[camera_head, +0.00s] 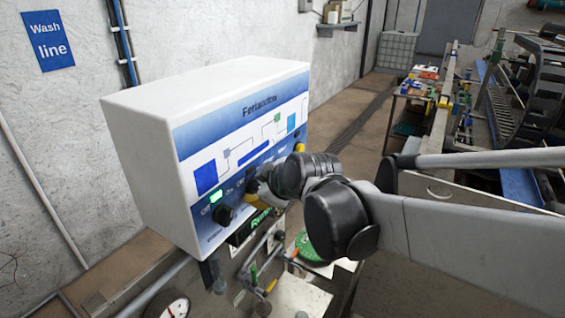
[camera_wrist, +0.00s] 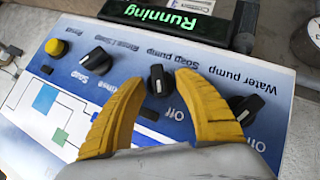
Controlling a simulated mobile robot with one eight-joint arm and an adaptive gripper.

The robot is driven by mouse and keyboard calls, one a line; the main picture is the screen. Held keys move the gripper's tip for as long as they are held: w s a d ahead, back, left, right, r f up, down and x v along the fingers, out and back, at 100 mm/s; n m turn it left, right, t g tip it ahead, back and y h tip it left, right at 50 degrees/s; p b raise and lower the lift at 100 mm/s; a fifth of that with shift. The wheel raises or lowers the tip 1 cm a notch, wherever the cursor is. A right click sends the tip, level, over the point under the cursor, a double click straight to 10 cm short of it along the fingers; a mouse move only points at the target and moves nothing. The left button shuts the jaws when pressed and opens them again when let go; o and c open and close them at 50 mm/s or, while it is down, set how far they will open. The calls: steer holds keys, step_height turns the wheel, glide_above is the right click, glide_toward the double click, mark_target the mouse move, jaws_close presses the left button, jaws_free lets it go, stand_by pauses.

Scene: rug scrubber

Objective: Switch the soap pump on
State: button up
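The soap pump knob (camera_wrist: 160,80) is a black rotary knob with a white pointer line, under an upside-down "Soap pump" label in the wrist view. My gripper (camera_wrist: 160,82) is open, with one yellow finger on each side of this knob. A gap shows between the knob and each fingertip; I cannot tell any contact. In the head view my gripper (camera_head: 260,188) is at the panel's lower front and mostly hides the knob. The control box (camera_head: 150,150) is white with a blue-and-white front.
The water pump knob (camera_wrist: 246,108) sits close beside my right finger. A soap/rinse knob (camera_wrist: 97,60) and a yellow button (camera_wrist: 55,47) lie to the left. A display (camera_wrist: 170,20) reads "Running" in green. A lit green lamp (camera_head: 215,197) shows on the panel.

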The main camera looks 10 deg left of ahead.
steer(key=shift+w+f, duration=0.15)
steer(key=c, duration=0.7)
steer(key=shift+d, duration=0.15)
jaws_close()
